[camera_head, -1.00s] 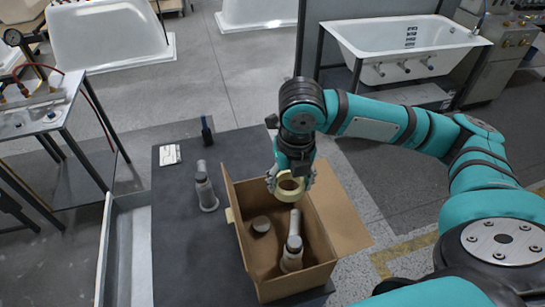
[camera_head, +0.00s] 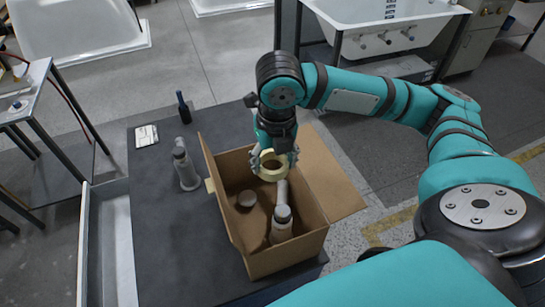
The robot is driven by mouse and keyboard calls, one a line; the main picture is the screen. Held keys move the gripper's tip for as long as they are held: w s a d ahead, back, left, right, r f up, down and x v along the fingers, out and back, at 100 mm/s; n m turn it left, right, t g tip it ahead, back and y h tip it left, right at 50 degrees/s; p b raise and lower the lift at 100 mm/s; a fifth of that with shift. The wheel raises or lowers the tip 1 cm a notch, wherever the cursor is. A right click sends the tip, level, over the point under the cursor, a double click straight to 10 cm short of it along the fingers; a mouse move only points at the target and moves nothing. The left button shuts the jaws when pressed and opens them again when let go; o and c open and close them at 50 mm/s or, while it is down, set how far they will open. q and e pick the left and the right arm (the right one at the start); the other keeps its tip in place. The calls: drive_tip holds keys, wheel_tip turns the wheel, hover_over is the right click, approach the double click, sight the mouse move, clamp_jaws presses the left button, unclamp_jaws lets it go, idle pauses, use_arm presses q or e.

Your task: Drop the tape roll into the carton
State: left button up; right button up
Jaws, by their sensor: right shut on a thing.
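The carton (camera_head: 277,258) stands open on the dark table, with its flaps spread to the sides. My right gripper (camera_head: 273,165) points down over the carton's far part. It is shut on the pale yellow tape roll (camera_head: 271,176), which is at about the height of the carton's opening. Inside the carton are a bottle-like thing with a dark cap (camera_head: 281,223) and a small round thing (camera_head: 246,199). The roll hides part of the carton's far inside. My left gripper is not in view.
A metal side table (camera_head: 30,95) is at far left. White bathtubs (camera_head: 385,25) stand behind.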

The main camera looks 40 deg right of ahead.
drive_tip(key=o, duration=1.2)
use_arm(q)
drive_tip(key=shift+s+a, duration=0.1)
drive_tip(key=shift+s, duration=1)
use_arm(e)
drive_tip(key=r, duration=0.4)
drive_tip(key=s+r, duration=0.1)
drive_tip(key=r, duration=0.7)
drive_tip(key=shift+s+a, duration=0.15)
drive_tip(key=shift+s, duration=0.1)
drive_tip(key=shift+f, duration=0.1)
